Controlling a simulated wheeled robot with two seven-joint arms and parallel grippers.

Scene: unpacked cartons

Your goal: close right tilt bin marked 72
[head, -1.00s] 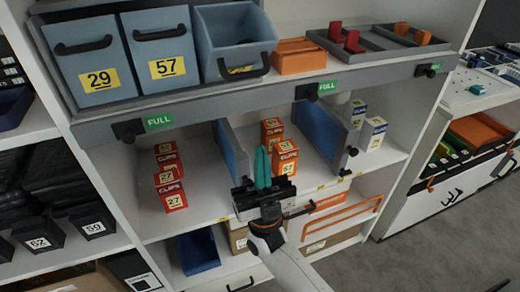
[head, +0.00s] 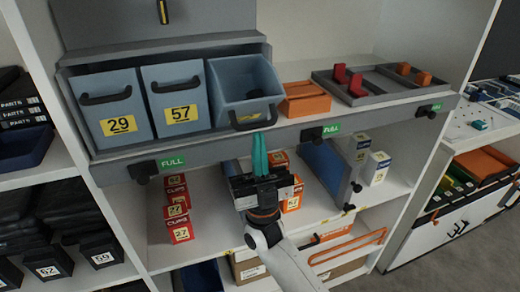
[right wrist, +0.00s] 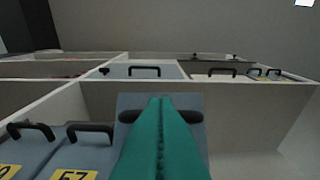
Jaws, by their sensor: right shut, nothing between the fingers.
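The right tilt bin (head: 236,75) is the blue-grey one at the right of the row, tipped forward with its open top showing. Its front carries a black handle (head: 277,101) and a yellow label, foreshortened so I cannot read the number. My right gripper (head: 259,137) has teal fingers, shut and empty, pointing up just below the bin's front in the head view. In the right wrist view the fingers (right wrist: 160,125) cover the middle of the bin (right wrist: 131,102), and its handle shows on both sides. I cannot tell whether they touch. My left gripper is not in view.
Upright bins marked 29 (head: 112,108) and 57 (head: 176,97) stand left of the tilted bin. An orange tray (head: 306,99) sits to its right. The grey shelf rail with green FULL tags (head: 331,129) runs below. Red clips boxes (head: 179,211) stand on the lower shelf.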

